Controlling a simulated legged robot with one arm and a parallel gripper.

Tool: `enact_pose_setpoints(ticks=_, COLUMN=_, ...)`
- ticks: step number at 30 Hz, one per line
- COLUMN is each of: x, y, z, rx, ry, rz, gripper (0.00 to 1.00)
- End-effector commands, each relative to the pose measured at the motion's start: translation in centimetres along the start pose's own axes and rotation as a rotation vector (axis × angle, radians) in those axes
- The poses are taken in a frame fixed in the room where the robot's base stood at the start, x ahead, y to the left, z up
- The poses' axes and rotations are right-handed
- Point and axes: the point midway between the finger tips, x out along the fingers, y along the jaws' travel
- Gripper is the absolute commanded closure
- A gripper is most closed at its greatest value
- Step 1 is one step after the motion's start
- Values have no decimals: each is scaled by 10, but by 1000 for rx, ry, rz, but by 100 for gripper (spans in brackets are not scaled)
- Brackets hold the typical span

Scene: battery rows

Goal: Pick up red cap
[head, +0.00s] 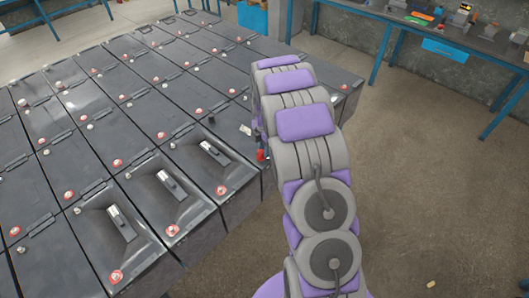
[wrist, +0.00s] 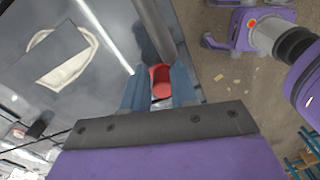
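The red cap (wrist: 161,82) shows in the wrist view between the two blue fingers of my gripper (wrist: 160,90). The fingers sit close against both its sides with no clear gap, so my gripper looks shut on it. Part of the cap is hidden by the fingers. In the head view the red cap (head: 261,155) shows small at the edge of a dark battery, just left of my arm. My gripper (head: 258,138) is mostly hidden behind my arm there. I cannot tell whether the cap touches the battery.
Rows of dark grey batteries (head: 180,95) fill the left, with red-ringed terminals and several raised handles (head: 172,184). A blue-legged workbench (head: 440,40) with parts on it stands at the back right. The concrete floor (head: 420,180) on the right is mostly clear.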

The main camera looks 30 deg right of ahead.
Motion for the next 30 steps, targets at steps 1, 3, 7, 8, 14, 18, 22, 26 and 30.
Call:
enact_pose_setpoints(ticks=1, x=0, y=0, z=-2, rx=-3, ry=-4, rz=-2, gripper=86)
enact_pose_setpoints(ticks=3, x=-1, y=0, z=-6, rx=-2, ry=-7, rz=-2, gripper=93)
enact_pose_setpoints(ticks=7, x=-2, y=-1, z=-11, rx=-2, ry=-10, rz=-4, gripper=99)
enact_pose_setpoints(ticks=8, x=-2, y=0, z=-12, rx=-2, ry=-9, rz=-4, gripper=99)
enact_pose_setpoints(ticks=14, x=-2, y=0, z=-14, rx=-3, ry=-8, rz=-4, gripper=99)
enact_pose_setpoints(ticks=18, x=-2, y=0, z=-13, rx=-3, ry=-7, rz=-4, gripper=100)
enact_pose_setpoints(ticks=22, x=-1, y=0, z=-10, rx=-3, ry=-5, rz=-3, gripper=100)
enact_pose_setpoints(ticks=26, x=-1, y=1, z=-7, rx=-3, ry=-3, rz=-2, gripper=100)
enact_pose_setpoints(ticks=30, x=0, y=1, z=-5, rx=-3, ry=-2, rz=-2, gripper=100)
